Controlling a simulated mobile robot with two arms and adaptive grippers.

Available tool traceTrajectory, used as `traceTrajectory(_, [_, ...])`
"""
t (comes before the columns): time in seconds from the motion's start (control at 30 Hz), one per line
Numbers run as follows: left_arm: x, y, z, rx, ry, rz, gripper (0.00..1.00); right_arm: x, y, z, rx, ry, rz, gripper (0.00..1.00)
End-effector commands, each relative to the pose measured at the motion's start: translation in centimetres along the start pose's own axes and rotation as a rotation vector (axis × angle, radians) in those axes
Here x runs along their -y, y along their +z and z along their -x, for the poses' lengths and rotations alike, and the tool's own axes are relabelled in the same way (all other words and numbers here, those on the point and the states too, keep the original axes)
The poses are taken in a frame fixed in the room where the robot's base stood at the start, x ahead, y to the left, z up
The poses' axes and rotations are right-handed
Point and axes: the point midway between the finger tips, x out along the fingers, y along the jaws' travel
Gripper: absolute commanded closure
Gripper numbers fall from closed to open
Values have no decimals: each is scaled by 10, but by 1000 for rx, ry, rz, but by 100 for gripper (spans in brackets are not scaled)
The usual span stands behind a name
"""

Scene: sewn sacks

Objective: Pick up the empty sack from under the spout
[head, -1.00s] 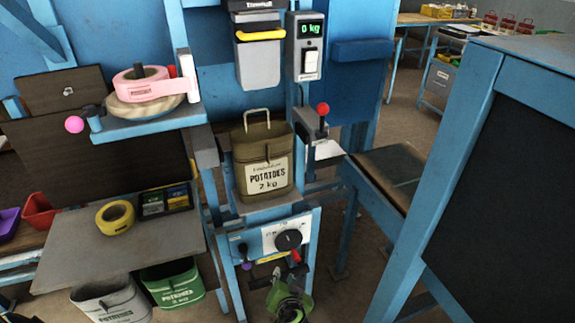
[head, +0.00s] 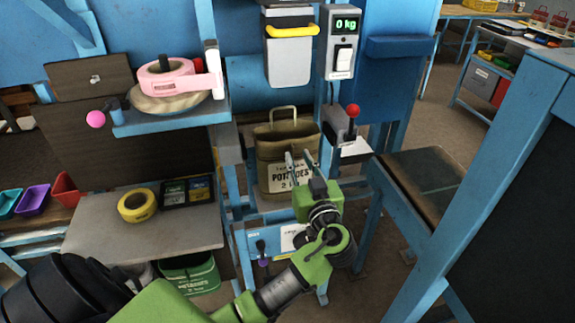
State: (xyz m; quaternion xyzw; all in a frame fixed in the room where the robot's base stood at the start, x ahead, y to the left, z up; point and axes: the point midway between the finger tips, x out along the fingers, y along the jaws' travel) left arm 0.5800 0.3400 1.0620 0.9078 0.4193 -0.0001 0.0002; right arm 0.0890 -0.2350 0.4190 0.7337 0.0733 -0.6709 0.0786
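The olive-brown sack (head: 268,150) with a handle and a white "POTATOES" label stands upright on a small blue stand, below the grey spout (head: 287,62) with its yellow bar. Its top looks open; its inside is too dark to read. My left gripper (head: 302,160) is in front of the sack's right side. Its two thin fingers are apart, with nothing seen between them. They cover part of the label; I cannot tell whether they touch the sack. My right gripper is not in view.
The scale display (head: 345,23) reads 0 kg. A red-knobbed lever (head: 352,111) is close right of the sack. A shelf (head: 165,118) with pink tape is at left, above a grey table (head: 110,235) with yellow tape. A green sack (head: 190,275) is below.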

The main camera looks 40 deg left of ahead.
Motion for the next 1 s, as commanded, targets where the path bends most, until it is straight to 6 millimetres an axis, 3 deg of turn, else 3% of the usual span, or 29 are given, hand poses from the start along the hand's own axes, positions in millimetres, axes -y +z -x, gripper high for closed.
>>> traceTrajectory(0.5, [-2, 8, -54, 1, 1, -3, 76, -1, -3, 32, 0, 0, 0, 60])
traceTrajectory(0.77, [-2, 10, -56, 2, 2, -1, 76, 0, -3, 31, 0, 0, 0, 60])
traceTrajectory(0.87, [-2, 10, -56, 2, 2, -1, 100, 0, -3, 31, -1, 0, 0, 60])
traceTrajectory(1.0, [-2, 10, -56, 2, 2, -1, 100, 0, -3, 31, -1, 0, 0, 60])
